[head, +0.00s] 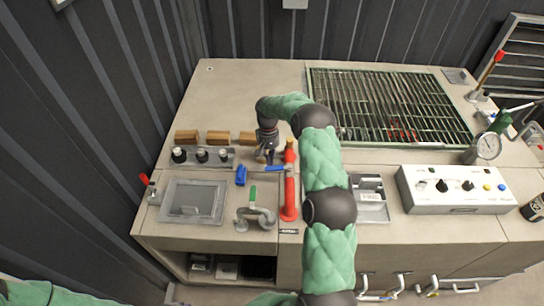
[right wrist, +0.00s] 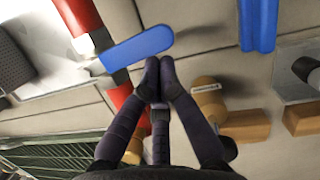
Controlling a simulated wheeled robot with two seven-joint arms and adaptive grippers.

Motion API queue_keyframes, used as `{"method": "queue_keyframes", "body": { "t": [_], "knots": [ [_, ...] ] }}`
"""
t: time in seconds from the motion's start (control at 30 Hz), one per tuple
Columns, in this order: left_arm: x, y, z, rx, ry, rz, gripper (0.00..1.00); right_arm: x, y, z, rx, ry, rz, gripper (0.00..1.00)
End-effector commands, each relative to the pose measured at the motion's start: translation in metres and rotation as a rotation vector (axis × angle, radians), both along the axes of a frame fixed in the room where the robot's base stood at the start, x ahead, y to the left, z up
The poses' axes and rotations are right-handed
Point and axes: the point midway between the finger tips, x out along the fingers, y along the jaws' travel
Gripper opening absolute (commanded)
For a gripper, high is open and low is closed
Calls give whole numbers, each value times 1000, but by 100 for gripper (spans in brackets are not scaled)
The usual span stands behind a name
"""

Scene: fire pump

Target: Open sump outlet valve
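A red standpipe (head: 290,185) rises from the worktop, with a blue valve lever (head: 275,168) pointing left from it. In the right wrist view this blue lever (right wrist: 138,47) sits on a metal valve body at the red pipe. My right gripper (head: 265,158) points down just beside the lever. In the right wrist view its fingertips (right wrist: 158,66) are together, close to the lever's free end, with nothing seen between them. I cannot tell whether they touch the lever. No readable label shows which valve is the sump outlet. My left gripper is out of view.
A grey bent pipe with a green handle (head: 253,194) stands left of the red pipe. A loose-looking blue piece (head: 241,175), wooden blocks (head: 218,138) and a row of black knobs (head: 202,156) lie left. A grating (head: 385,105) and control box (head: 455,190) are right.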

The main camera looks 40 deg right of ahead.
Motion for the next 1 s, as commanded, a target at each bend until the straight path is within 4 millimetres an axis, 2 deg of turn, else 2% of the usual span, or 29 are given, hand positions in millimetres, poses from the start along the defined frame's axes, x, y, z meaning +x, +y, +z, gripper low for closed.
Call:
{"method": "queue_keyframes", "body": {
  "t": [0.5,1.0],
  "knots": [
    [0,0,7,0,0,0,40,-28,25,1,0,1,453,0],
    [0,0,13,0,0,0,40,-66,35,1,1,1,926,0]
  ]
}}
